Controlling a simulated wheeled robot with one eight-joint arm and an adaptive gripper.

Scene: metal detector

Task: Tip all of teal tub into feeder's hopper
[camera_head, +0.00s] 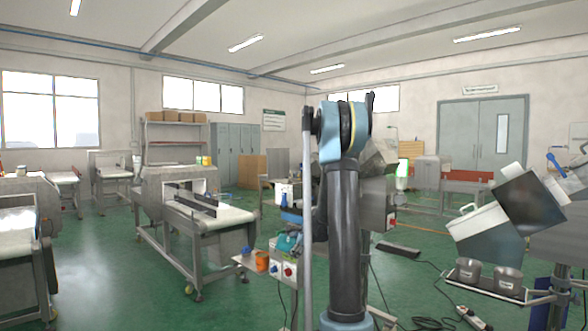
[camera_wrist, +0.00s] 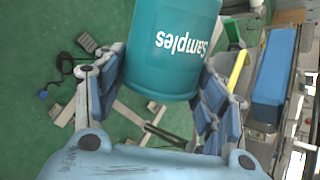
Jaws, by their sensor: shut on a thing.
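The teal tub (camera_wrist: 172,45), marked "Samples", fills the top middle of the wrist view, its lettering upside down there. My gripper (camera_wrist: 158,98) has its blue-padded fingers on either side of the tub, closed on it. The tub's contents and opening are out of sight. In the head view my arm stands upright in the middle and hides much behind it. A small teal shape (camera_head: 288,243) shows left of the arm; I cannot tell if it is the held tub. A grey metal hopper-like part (camera_head: 380,156) is partly hidden behind the arm; I cannot confirm it is the feeder's hopper.
An orange cup (camera_head: 262,261) stands on a small shelf left of my arm. A conveyor machine (camera_head: 190,215) stands further left. At right are a tilted dark box (camera_head: 530,202) and two grey cups (camera_head: 470,270). Cables and a power strip (camera_head: 470,317) lie on the green floor.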

